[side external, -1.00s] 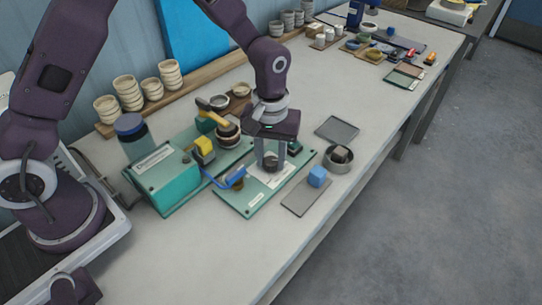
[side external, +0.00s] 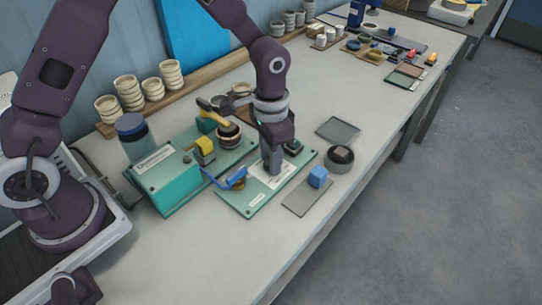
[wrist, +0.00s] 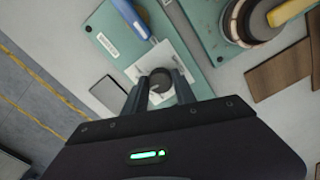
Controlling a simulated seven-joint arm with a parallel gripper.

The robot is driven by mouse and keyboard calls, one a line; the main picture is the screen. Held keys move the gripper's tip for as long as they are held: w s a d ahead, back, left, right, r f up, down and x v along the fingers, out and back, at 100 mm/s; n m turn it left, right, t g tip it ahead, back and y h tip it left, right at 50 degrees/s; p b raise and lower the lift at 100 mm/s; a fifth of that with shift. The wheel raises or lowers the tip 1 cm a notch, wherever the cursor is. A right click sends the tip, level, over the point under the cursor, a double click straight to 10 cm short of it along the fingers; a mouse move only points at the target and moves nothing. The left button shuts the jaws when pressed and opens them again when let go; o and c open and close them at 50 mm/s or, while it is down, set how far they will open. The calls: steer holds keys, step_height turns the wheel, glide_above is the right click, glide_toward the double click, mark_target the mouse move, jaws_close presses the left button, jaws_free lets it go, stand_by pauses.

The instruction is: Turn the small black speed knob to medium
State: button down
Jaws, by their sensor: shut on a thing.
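The small dark speed knob (wrist: 160,82) has a pale mark on its top and stands on a white label on the green panel (wrist: 108,22). In the wrist view it sits between the two fingers of my gripper (wrist: 161,92), which are shut on its sides. In the side view my gripper (side external: 275,168) points down at the green panel (side external: 238,206), and its fingers hide the knob. The scale marks on the label (side external: 259,172) are too small to read.
The front table area is clear.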

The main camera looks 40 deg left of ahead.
steer(key=shift+m, duration=1.1)
steer(key=c, duration=1)
jaws_free()
steer(key=shift+r, duration=0.1)
